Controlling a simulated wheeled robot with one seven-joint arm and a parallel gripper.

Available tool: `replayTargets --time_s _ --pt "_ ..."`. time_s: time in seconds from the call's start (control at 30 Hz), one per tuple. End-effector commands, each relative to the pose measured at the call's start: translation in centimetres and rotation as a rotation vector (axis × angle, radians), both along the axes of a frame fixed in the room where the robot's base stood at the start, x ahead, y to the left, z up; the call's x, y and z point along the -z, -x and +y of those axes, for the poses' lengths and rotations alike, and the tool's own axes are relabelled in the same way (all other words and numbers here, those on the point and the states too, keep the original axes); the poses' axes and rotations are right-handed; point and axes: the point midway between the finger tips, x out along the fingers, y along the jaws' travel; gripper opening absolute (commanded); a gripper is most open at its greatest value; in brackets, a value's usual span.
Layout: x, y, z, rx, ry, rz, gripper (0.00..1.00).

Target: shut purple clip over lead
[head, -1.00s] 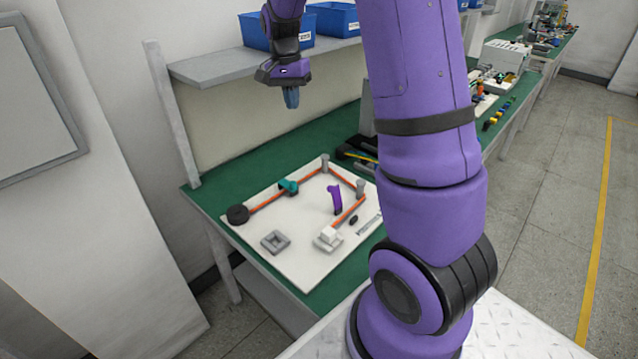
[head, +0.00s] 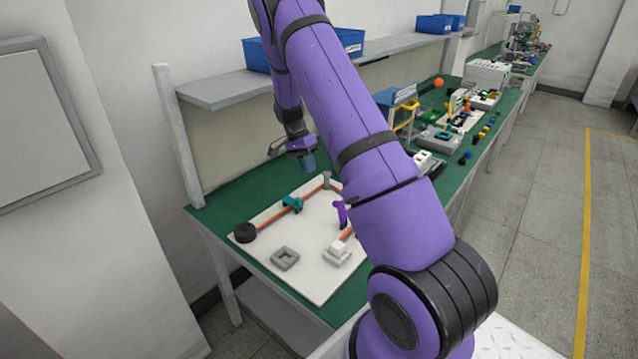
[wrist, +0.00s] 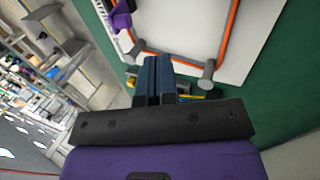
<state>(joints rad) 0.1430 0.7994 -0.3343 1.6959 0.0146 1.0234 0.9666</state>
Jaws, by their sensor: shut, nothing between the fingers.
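The purple clip (head: 341,214) stands raised on the white board (head: 310,270), at the right part of the board in the head view. It also shows in the wrist view (wrist: 121,20) at the upper left. The orange lead (head: 268,217) runs from a black hub past a teal clip (head: 292,203) to a grey post (head: 326,180); it also shows in the wrist view (wrist: 228,35). My arm hides part of the lead on the right. My gripper (head: 309,162) is shut and empty, above the back of the board, apart from the clip.
A black round hub (head: 245,232), a grey square frame (head: 285,258) and a white block on a grey base (head: 337,252) are on the board. A shelf with blue bins (head: 258,56) overhangs the back. Other kits stand along the bench to the right.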

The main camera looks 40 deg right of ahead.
Motion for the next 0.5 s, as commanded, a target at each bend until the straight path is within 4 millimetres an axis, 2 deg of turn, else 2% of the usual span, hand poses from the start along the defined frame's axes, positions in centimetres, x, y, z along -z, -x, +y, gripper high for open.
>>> replayTargets --time_s 0.5 --pt "8.2 3.7 -0.6 0.000 -0.003 0.003 0.00"
